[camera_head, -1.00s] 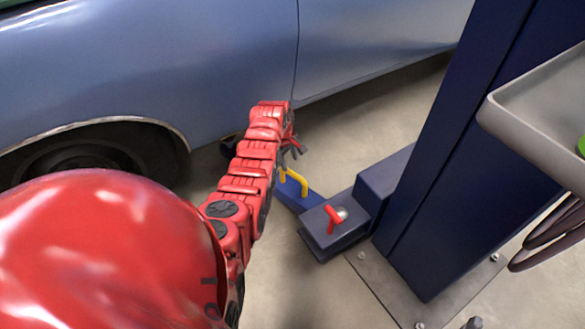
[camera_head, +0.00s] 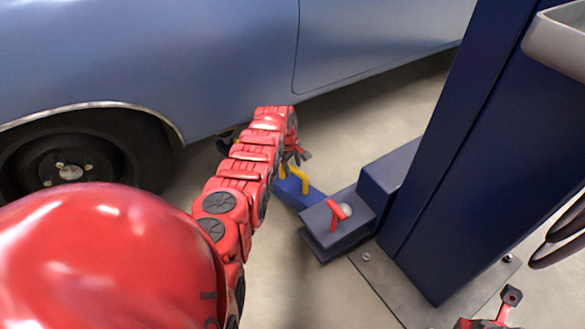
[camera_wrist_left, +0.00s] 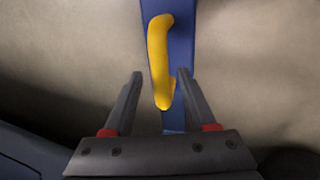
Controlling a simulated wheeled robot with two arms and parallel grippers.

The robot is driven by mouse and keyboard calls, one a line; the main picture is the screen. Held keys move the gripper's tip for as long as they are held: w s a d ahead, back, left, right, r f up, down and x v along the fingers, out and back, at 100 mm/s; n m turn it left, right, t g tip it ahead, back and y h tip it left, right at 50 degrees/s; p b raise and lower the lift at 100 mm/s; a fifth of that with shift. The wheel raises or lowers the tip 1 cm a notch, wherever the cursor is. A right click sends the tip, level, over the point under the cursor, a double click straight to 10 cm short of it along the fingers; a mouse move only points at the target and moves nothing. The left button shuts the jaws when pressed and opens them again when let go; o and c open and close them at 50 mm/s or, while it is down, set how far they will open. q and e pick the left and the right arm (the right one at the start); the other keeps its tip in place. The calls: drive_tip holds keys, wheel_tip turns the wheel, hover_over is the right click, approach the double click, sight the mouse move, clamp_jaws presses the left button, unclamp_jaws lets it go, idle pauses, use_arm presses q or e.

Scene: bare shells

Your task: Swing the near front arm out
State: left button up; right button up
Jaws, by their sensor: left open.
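The near front arm is a blue bar (camera_head: 287,193) low over the floor, running from the dark blue block (camera_head: 338,222) at the post's foot toward the car. A yellow handle (camera_head: 304,178) stands on it. A red lever (camera_head: 338,210) sits on the block. My left gripper (camera_head: 299,157) is beside the handle, partly hidden by my red arm. In the left wrist view, its open jaws (camera_wrist_left: 160,76) lie either side of the yellow handle (camera_wrist_left: 159,55), above the blue bar (camera_wrist_left: 181,45); contact cannot be told. A red part of my right arm shows at the bottom right.
The blue car (camera_head: 220,60) fills the back, its front wheel (camera_head: 75,165) at left. The dark blue lift post (camera_head: 450,150) stands at right on a bolted base plate (camera_head: 385,290). A grey tray (camera_head: 560,40) and dark hoses are at the right edge. Floor between is bare.

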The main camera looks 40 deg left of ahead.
use_arm(q)
clamp_jaws()
idle(1.4)
